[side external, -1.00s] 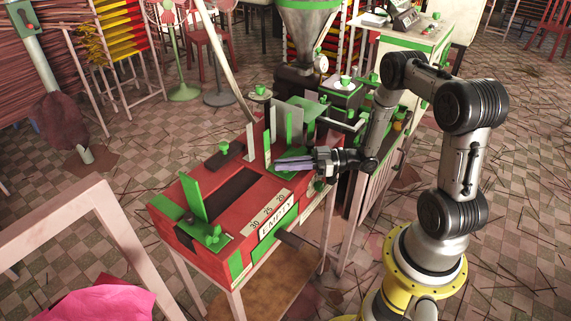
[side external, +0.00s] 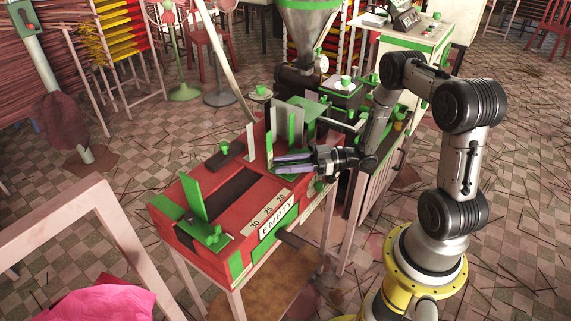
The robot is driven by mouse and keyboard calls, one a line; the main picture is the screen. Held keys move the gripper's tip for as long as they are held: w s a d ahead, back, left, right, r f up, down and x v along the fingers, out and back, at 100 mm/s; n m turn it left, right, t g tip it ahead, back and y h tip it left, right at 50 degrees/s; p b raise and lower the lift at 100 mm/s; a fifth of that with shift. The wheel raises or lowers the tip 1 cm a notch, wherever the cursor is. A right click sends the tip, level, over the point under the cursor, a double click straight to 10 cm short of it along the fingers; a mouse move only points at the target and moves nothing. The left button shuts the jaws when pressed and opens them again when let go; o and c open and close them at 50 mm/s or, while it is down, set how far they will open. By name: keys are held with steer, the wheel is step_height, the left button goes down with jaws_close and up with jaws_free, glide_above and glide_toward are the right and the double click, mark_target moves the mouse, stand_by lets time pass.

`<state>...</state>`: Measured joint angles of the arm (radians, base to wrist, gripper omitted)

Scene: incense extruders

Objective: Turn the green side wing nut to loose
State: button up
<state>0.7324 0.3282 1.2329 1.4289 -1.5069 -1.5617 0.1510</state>
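The red box-like bench (side external: 215,200) has several small green fittings. One green knob (side external: 319,185) sits on its right side, just below my gripper, and may be the side wing nut; it is too small to tell its turn. A green winged piece (side external: 213,234) stands on the front corner, and another green piece (side external: 224,148) is on the back left edge. My gripper (side external: 278,164) lies level over the right rear of the bench, fingers pointing left. The two fingers are apart with a gap between them, and nothing shows between them.
Upright green and grey plates (side external: 289,122) stand just behind my gripper. A tall green plate (side external: 193,198) rises from the bench's front left. A hopper machine (side external: 305,45) stands behind. The floor (side external: 420,275) around my base is strewn with sticks.

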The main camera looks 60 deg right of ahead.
steer(key=shift+h, duration=0.3)
